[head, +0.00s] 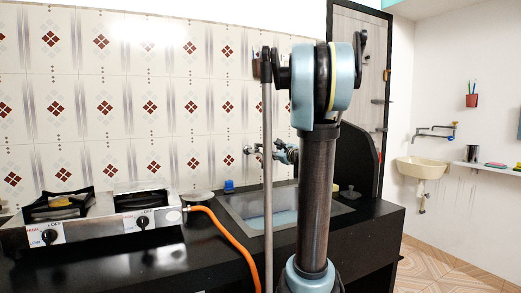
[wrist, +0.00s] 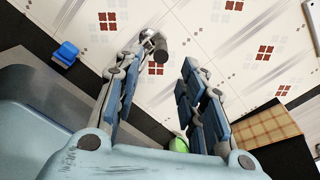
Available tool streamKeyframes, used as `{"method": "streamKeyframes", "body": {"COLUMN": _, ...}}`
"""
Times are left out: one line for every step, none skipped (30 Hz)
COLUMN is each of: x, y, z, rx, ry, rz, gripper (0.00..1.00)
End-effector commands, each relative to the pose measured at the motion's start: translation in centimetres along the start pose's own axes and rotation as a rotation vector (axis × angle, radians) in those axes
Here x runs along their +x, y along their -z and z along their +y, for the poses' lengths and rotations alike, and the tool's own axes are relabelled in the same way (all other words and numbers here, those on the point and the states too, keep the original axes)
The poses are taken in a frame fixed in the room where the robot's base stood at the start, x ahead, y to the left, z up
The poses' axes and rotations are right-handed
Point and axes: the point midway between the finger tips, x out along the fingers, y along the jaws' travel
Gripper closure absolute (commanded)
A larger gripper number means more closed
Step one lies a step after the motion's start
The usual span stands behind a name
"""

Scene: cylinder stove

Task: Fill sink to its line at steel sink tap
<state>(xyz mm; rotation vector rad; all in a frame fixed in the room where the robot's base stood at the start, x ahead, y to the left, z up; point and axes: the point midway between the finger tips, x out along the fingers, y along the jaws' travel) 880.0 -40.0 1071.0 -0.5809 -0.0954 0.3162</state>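The steel sink (head: 233,209) is set in the black counter. A pale blue surface, which looks like water, shows low in its basin, partly hidden behind my arm. No fill line can be made out. The steel tap (head: 248,150) sticks out from the tiled wall above the sink; my arm hides part of it. My gripper (head: 287,153) is by the tap. In the wrist view my gripper (wrist: 164,62) is open, its two fingers apart. The tap (wrist: 152,42) shows beyond the fingers, close to the left fingertip; I cannot tell whether they touch.
A two-burner stove (head: 100,220) stands on the left of the counter, with an orange hose (head: 232,240) running from it. A small blue object (head: 229,186) is behind the sink. A second basin (head: 423,168) hangs on the right wall. Floor is clear at right.

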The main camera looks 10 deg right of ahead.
Motion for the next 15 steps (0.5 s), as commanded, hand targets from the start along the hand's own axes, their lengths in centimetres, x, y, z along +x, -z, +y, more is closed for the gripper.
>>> {"method": "streamKeyframes", "body": {"x": 0.9, "y": 0.0, "z": -0.1, "rx": 0.0, "ry": -0.001, "rz": -0.001, "gripper": 0.63}}
{"method": "streamKeyframes", "body": {"x": 1.4, "y": 0.0, "z": -0.1, "rx": -0.001, "ry": -0.002, "rz": -0.001, "gripper": 0.63}}
{"method": "streamKeyframes", "body": {"x": 2.0, "y": 0.0, "z": -0.1, "rx": -0.001, "ry": -0.001, "rz": 0.0, "gripper": 0.63}}
{"method": "streamKeyframes", "body": {"x": 2.5, "y": 0.0, "z": -0.1, "rx": -0.001, "ry": -0.001, "rz": 0.0, "gripper": 0.63}}
{"method": "streamKeyframes", "body": {"x": 2.9, "y": 0.1, "z": -0.1, "rx": -0.001, "ry": -0.001, "rz": 0.0, "gripper": 0.63}}
{"method": "streamKeyframes", "body": {"x": 3.5, "y": 0.1, "z": -0.1, "rx": -0.001, "ry": -0.001, "rz": 0.0, "gripper": 0.63}}
{"method": "streamKeyframes", "body": {"x": 4.0, "y": 0.1, "z": -0.1, "rx": -0.001, "ry": -0.001, "rz": 0.0, "gripper": 0.63}}
{"method": "streamKeyframes", "body": {"x": 4.5, "y": 0.1, "z": -0.1, "rx": -0.001, "ry": -0.001, "rz": 0.0, "gripper": 0.63}}
{"method": "streamKeyframes", "body": {"x": 5.1, "y": 0.1, "z": -0.1, "rx": -0.002, "ry": -0.001, "rz": 0.0, "gripper": 0.63}}
{"method": "streamKeyframes", "body": {"x": 5.5, "y": 0.1, "z": -0.1, "rx": -0.002, "ry": -0.001, "rz": 0.0, "gripper": 0.63}}
{"method": "streamKeyframes", "body": {"x": 6.0, "y": 0.1, "z": -0.1, "rx": -0.002, "ry": -0.001, "rz": 0.0, "gripper": 0.63}}
{"method": "streamKeyframes", "body": {"x": 6.7, "y": 0.1, "z": -0.1, "rx": -0.002, "ry": -0.001, "rz": 0.0, "gripper": 0.63}}
{"method": "streamKeyframes", "body": {"x": 7.1, "y": 0.1, "z": -0.1, "rx": -0.002, "ry": -0.001, "rz": 0.0, "gripper": 0.63}}
{"method": "streamKeyframes", "body": {"x": 7.6, "y": 0.1, "z": -0.1, "rx": -0.002, "ry": -0.001, "rz": 0.0, "gripper": 0.63}}
{"method": "streamKeyframes", "body": {"x": 8.3, "y": 0.1, "z": -0.1, "rx": -0.002, "ry": -0.001, "rz": 0.0, "gripper": 0.63}}
